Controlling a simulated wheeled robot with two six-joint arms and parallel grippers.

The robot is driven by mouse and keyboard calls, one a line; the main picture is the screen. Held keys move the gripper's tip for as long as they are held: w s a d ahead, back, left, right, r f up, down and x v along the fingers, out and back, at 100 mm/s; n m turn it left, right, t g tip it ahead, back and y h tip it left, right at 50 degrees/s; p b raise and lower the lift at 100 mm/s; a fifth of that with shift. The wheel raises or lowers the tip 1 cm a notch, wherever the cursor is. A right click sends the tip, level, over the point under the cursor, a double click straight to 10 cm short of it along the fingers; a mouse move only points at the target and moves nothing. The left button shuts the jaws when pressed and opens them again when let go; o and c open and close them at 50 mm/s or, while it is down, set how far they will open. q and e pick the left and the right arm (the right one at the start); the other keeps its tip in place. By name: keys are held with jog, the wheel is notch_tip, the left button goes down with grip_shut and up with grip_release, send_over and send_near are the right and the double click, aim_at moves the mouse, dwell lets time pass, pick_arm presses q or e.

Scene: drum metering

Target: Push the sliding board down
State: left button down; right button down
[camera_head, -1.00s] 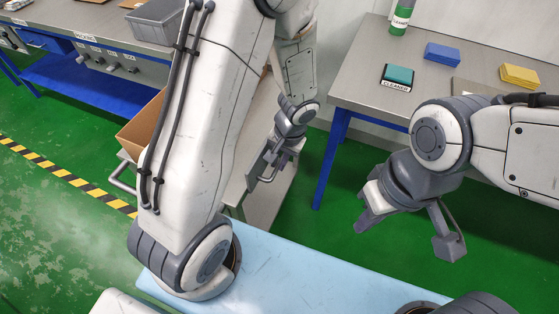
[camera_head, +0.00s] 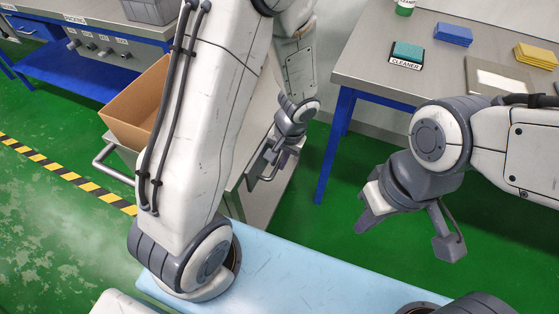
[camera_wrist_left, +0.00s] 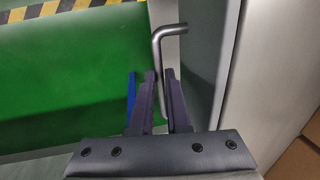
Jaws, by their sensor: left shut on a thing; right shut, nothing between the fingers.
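My left gripper (camera_head: 276,150) is at a bent metal handle (camera_head: 267,174) on the grey cart-like unit in the head view. In the left wrist view its fingers (camera_wrist_left: 159,80) are shut around the lower part of the same handle (camera_wrist_left: 158,42), beside a pale grey panel (camera_wrist_left: 206,45). I cannot tell whether this panel is the sliding board; no other board is clearly recognisable. My left arm hides much of the unit. My right gripper (camera_head: 369,217) is shut and empty above the green floor, apart from everything.
A cardboard box (camera_head: 135,110) sits on the unit, with another handle (camera_head: 105,166) at its left. The right table (camera_head: 360,70) holds a teal cleaner pad (camera_head: 408,51) and blue and yellow pads. A packing bench (camera_head: 115,25) stands behind left. Green floor is clear between.

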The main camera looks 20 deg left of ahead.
pick_arm(q)
jog(key=shift+f, duration=0.15)
jog(key=c, duration=0.9)
grip_release()
jog(key=shift+d, duration=0.1)
jog(key=r+p, duration=0.1)
jog(key=r, duration=0.2)
jog(key=d+r+p, duration=0.1)
jog(key=r, duration=0.3)
jog(key=d+r+p, duration=0.1)
jog(key=r, duration=0.2)
jog(key=shift+r, duration=0.15)
